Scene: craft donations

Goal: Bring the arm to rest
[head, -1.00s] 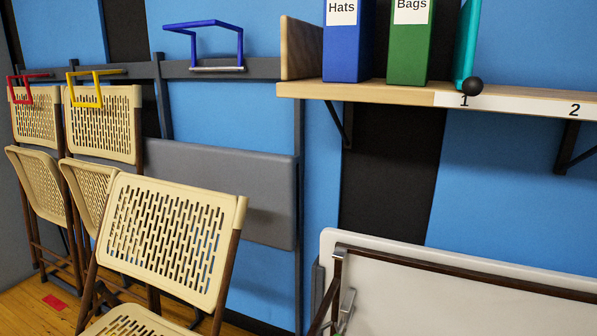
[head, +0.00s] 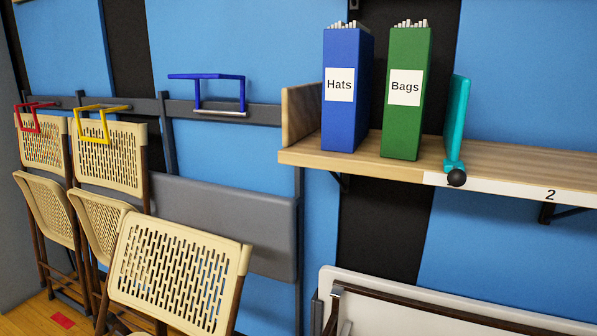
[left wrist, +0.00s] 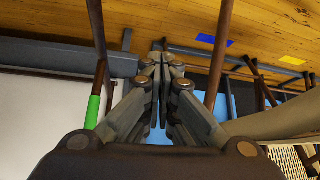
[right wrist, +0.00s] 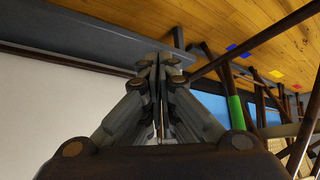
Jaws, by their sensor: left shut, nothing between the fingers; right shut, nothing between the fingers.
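My left gripper (left wrist: 161,62) is shut and empty in the left wrist view. Wooden floor and dark chair or table legs lie beyond its fingertips. My right gripper (right wrist: 157,62) is shut and empty in the right wrist view, with a pale panel to its left and wooden floor beyond. Neither gripper nor arm shows in the head view.
A wall shelf (head: 290,157) holds a blue Hats box (head: 345,110), a green Bags box (head: 403,120) and a teal bookend (head: 456,120). Folding chairs (head: 175,270) stand at left. A white folded table (head: 390,315) leans at lower right. Blue (head: 207,93) and yellow (head: 93,125) hooks are on the wall rail.

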